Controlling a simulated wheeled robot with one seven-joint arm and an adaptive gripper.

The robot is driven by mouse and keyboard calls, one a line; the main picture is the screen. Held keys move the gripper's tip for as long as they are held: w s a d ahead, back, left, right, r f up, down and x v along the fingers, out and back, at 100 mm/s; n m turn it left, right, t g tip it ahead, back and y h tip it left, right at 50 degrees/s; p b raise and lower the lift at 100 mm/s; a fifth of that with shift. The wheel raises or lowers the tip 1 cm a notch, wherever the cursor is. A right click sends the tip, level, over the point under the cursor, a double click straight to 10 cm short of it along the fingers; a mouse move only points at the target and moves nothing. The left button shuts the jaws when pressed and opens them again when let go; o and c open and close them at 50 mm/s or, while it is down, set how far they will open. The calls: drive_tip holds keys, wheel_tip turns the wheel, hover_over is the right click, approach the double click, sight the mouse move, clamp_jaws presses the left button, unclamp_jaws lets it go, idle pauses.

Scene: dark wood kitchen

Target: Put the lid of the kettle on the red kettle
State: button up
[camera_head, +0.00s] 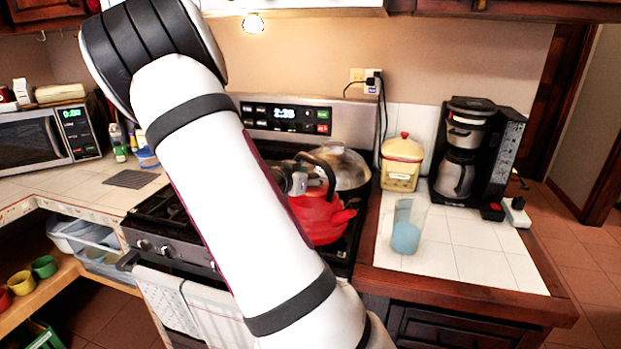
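The red kettle (322,217) stands on the stove, right of my forearm, which hides its left side. Its black handle (326,167) arches over the top and its spout points right. A small part of my gripper (298,181), grey and dark, shows at the top of the kettle by the handle. The rest of it is hidden behind my arm, so I cannot see its fingers or whether it holds anything. I cannot make out the kettle's lid, and the kettle's opening is hidden.
A pan with a domed metal lid (347,166) sits behind the kettle. On the right counter stand a blue cup (407,228), a yellow canister (402,162) and a coffee maker (462,158). A microwave (32,138) is at left. The counter's front right is clear.

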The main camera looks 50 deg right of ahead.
drive_tip(key=shift+a+r, duration=0.1)
drive_tip(key=shift+r, duration=0.1)
drive_tip(key=w+a+r+n+t+y, duration=0.1)
drive_tip(key=a+r+n+t+y, duration=0.25)
drive_tip(key=a, duration=0.85)
drive_tip(key=w+a+r+n+t+y, duration=0.1)
drive_tip(key=a+r+n+t+y, duration=0.25)
drive_tip(key=a, duration=0.75)
drive_tip(key=w+a+r+n+t+y, duration=0.15)
drive_tip(key=a+r+y, duration=0.35)
drive_tip(key=a, duration=0.7)
drive_tip(key=s+a+n+g+y, duration=0.35)
drive_tip(key=s+a+n, duration=0.35)
drive_tip(key=s, duration=0.5)
drive_tip(key=s+d+f+n+g+h, duration=0.1)
drive_tip(key=s+h, duration=0.1)
drive_tip(key=s, duration=1)
drive_tip(key=shift+s+f+g+p, duration=0.2)
drive_tip(key=shift+s+g+p, duration=0.1)
drive_tip(key=shift+g+p, duration=0.1)
